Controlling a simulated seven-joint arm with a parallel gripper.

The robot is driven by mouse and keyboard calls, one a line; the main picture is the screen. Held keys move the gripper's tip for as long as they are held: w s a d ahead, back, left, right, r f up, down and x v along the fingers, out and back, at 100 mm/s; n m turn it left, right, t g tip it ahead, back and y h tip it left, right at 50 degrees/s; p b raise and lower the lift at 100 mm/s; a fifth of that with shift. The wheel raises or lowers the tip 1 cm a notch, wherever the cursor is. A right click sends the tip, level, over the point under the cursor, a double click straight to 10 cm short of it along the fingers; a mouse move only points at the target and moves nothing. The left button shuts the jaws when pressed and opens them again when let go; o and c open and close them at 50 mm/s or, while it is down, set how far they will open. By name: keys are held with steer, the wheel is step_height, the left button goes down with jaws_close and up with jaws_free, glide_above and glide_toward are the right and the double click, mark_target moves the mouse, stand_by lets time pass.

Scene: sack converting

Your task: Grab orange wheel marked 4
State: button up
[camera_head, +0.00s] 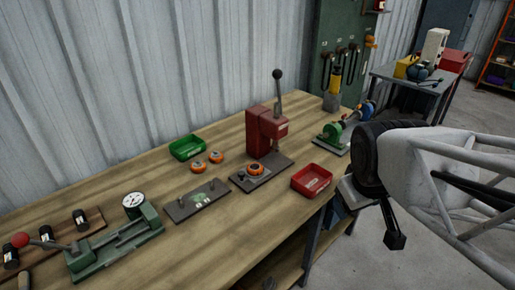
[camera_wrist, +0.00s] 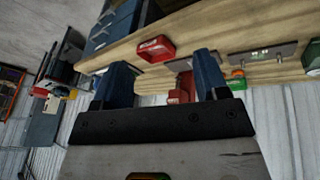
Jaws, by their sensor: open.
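Two small orange wheels lie on the wooden bench in the head view, a nearer left one (camera_head: 198,167) and one beside it (camera_head: 216,157), in front of a green tray (camera_head: 188,147). A third orange wheel (camera_head: 255,169) sits on the base of the red press (camera_head: 265,132). I cannot read a number on any of them. In the wrist view my gripper (camera_wrist: 164,62) is open, its two blue fingers apart with nothing held between them. In the head view my arm is at the right, off the bench's front edge and away from the wheels.
A red tray (camera_head: 312,180) stands at the bench's front edge, between my arm and the press. A grey plate with pins (camera_head: 197,200) lies in front of the wheels. A green fixture with a dial (camera_head: 115,240) is at the left. The tall press lever (camera_head: 278,92) rises behind.

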steer(key=w+a+f+n+t, duration=0.2)
steer(key=w+f+n+t, duration=0.1)
steer(key=w+n, duration=0.8)
steer(key=n+t+y, duration=0.5)
steer(key=n+y, duration=0.1)
steer(key=n, duration=1.9)
glide_toward(254, 165)
steer(key=shift+s+d+r, duration=0.4)
steer(key=shift+d, duration=0.2)
steer(key=shift+a+f+n, duration=0.3)
steer(key=shift+f+n, duration=0.05)
steer(key=shift+n, duration=0.15)
steer(key=shift+w, duration=0.1)
steer(key=shift+x, duration=1.3)
steer(key=shift+x, duration=2.55)
